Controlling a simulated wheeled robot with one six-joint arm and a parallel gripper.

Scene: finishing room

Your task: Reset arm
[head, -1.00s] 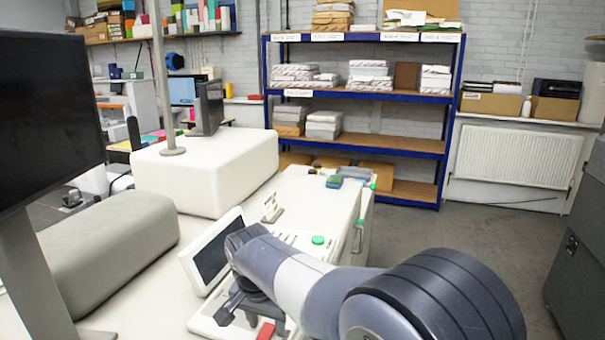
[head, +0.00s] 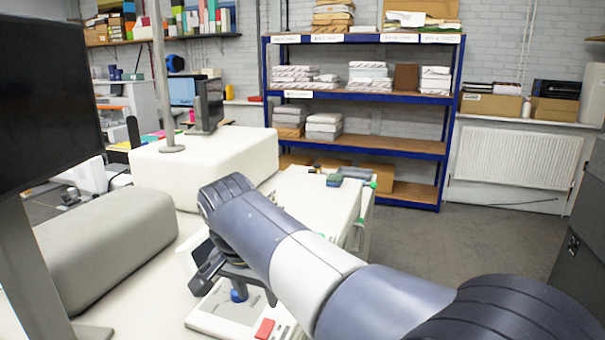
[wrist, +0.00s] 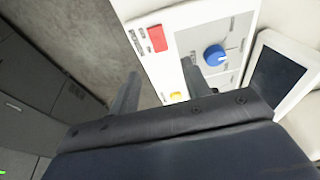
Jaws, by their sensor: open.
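My gripper (head: 234,283) hangs over the control panel (head: 207,318) of a large white machine in the head view. In the wrist view my gripper (wrist: 160,84) has its two dark fingers apart with nothing between them. The panel carries a blue knob (wrist: 215,55), a red switch (wrist: 157,38) and a yellow button (wrist: 176,96). The blue knob (head: 239,291) and red switch (head: 264,328) also show in the head view, below my gripper. My arm hides part of the machine's small tilted screen (head: 190,262), seen more fully in the wrist view (wrist: 277,77).
A large dark monitor (head: 45,105) stands close at the left. Rounded white machine covers (head: 105,240) lie behind the panel. A blue shelf rack (head: 355,148) with paper stacks stands at the back. Grey cabinets (head: 585,225) are at the right, with open floor (head: 490,240) between.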

